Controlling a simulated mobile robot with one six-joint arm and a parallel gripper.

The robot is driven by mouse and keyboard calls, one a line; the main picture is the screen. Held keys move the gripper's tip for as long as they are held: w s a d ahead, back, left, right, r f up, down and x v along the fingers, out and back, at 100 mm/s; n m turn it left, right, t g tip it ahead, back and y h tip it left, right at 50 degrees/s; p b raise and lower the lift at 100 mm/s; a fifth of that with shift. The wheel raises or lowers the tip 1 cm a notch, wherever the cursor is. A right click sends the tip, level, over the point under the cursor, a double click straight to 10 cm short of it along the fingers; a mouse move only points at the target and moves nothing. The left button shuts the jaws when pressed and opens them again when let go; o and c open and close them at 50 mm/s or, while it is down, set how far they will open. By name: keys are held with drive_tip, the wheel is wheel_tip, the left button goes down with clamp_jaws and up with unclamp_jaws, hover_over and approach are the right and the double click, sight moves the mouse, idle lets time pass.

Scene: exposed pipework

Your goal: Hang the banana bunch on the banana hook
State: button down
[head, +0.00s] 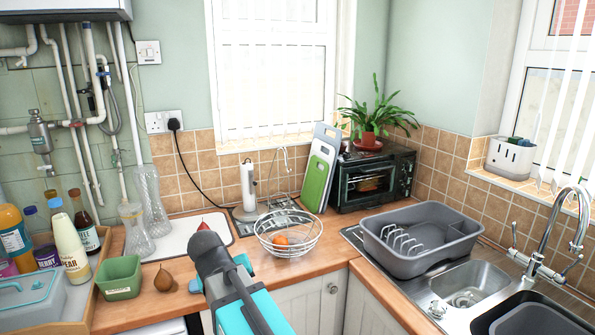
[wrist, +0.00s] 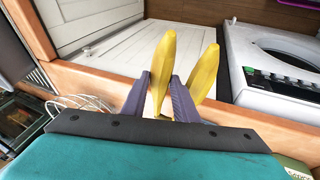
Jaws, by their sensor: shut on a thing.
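The banana bunch shows in the wrist view as two yellow bananas (wrist: 205,72), with one (wrist: 163,70) between my gripper's purple fingers (wrist: 163,98). My gripper is shut on the bunch. In the head view my gripper (head: 208,248) is a dark shape on the teal arm, over the counter's front, left of the wire basket. Its fingertips and the bananas are hidden there. The banana hook (head: 284,152) is a thin wire curl on a tall stem that rises behind the wire fruit basket (head: 270,241). The hook looks empty. The basket's edge also shows in the wrist view (wrist: 84,104).
A toaster oven (head: 375,180) and a grey dish rack (head: 420,238) are farther right. Glass vases (head: 135,232) and bottles crowd the left.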

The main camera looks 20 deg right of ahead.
drive_tip(key=shift+w, duration=0.1)
drive_tip(key=shift+n+y, duration=0.3)
drive_tip(key=shift+n, duration=0.5)
drive_tip(key=w+r, duration=0.1)
drive_tip(key=r, duration=0.1)
drive_tip(key=w+d+r, duration=0.1)
drive_tip(key=w+r, duration=0.1)
drive_tip(key=r, duration=0.1)
drive_tip(key=w+r, duration=0.2)
drive_tip(key=r, duration=0.1)
drive_tip(key=shift+d+r, duration=0.15)
drive_tip(key=shift+r, duration=0.05)
wheel_tip(320, 180, up, 9)
drive_tip(key=w+d+n+t, duration=0.1)
drive_tip(key=w+n, duration=0.1)
drive_tip(key=w, duration=0.1)
drive_tip(key=shift+d+y, duration=0.3)
drive_tip(key=shift+d, duration=0.05)
drive_tip(key=shift+s, duration=0.15)
